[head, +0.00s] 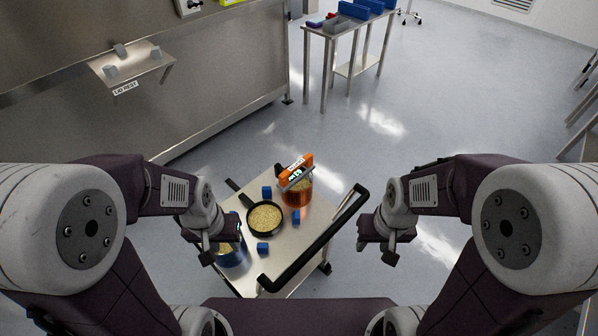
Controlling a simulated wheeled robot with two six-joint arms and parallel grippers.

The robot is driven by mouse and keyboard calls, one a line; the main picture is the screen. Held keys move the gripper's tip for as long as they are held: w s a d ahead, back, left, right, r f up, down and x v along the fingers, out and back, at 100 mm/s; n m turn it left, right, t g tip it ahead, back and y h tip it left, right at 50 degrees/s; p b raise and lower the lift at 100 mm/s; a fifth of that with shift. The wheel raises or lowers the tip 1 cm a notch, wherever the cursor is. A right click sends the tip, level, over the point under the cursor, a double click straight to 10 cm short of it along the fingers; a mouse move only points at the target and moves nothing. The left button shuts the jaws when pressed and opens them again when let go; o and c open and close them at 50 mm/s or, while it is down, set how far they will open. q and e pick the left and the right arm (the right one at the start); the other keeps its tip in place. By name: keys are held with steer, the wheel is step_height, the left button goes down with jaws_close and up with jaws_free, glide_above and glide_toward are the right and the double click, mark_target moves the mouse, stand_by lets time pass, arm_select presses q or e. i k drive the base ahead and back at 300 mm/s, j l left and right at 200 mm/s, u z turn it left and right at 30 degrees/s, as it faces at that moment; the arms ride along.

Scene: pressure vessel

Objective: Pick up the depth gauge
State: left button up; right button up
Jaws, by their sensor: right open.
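An orange device with a small lit display (296,172), which looks like the depth gauge, sits across the top of an orange see-through container (297,196) at the far side of the cart (311,228). My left gripper (222,251) is over the cart's left edge, above or in front of a blue container (233,256) that it partly hides. Its fingers look apart, with nothing seen between them. My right gripper (377,252) is open and empty, to the right of the cart and its handle. Both grippers are well away from the gauge.
A black pan of pale grains (265,218) stands mid-cart, with small blue blocks (262,248) around it. A black handle (318,243) runs along the cart's right side. A steel wall with a lid-rest shelf (134,72) is at left. A table with blue bins (345,27) stands behind.

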mark_target(297, 172)
steer(key=l+u, duration=0.15)
steer(key=u, duration=0.3)
steer(key=i+l+u, duration=0.1)
steer(key=u, duration=0.3)
steer(key=l+u, duration=0.2)
steer(key=u, duration=0.25)
steer(key=l+u, duration=0.15)
steer(key=u, duration=0.3)
